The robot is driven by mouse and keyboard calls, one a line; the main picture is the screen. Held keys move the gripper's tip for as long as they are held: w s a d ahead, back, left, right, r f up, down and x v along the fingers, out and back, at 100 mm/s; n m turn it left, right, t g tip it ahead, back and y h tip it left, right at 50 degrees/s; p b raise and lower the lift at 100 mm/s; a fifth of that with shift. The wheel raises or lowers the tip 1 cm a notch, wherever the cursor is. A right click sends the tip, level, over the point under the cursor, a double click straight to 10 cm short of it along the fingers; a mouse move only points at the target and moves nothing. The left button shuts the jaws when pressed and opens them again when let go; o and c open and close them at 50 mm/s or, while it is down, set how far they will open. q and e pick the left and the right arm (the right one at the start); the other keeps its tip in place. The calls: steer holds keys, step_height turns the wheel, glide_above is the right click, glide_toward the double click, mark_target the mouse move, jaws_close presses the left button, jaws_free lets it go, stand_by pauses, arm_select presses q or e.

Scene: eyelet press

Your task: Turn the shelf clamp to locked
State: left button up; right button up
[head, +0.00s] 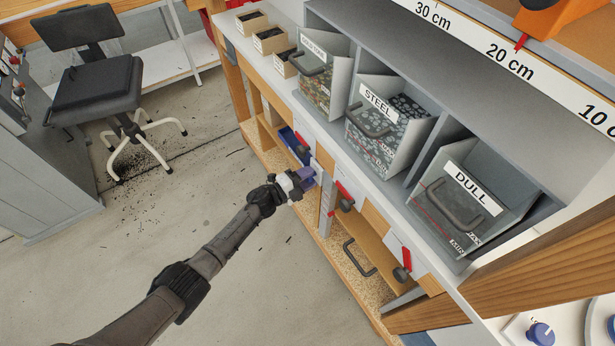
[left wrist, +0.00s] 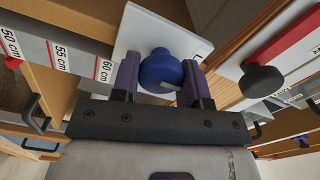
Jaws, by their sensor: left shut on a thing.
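My left gripper (head: 304,178) reaches the front of the bench, below the bins, in the head view. In the left wrist view its two purple fingers (left wrist: 161,80) are shut on a round blue knob (left wrist: 162,68), one finger on each side. The knob sits on a white plate (left wrist: 143,32), and its marking is mostly hidden. I cannot tell from the frames whether it is set to locked, or if this knob is the shelf clamp. In the head view the fingers cover the knob. My right gripper is not in view.
A red lever (head: 344,187) with a black knob (left wrist: 262,79) is close beside the gripper. Another red lever (head: 406,258) is farther along. Bins marked STEEL (head: 388,125) and DULL (head: 455,205) stand above. Open floor (head: 190,215) lies left; a black chair (head: 97,85) stands farther back.

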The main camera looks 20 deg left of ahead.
arm_select(q)
steer(key=o, duration=0.9)
steer(key=shift+o, duration=0.2)
steer(key=p+v, duration=0.4)
steer(key=v, duration=1)
steer(key=shift+d, duration=0.1)
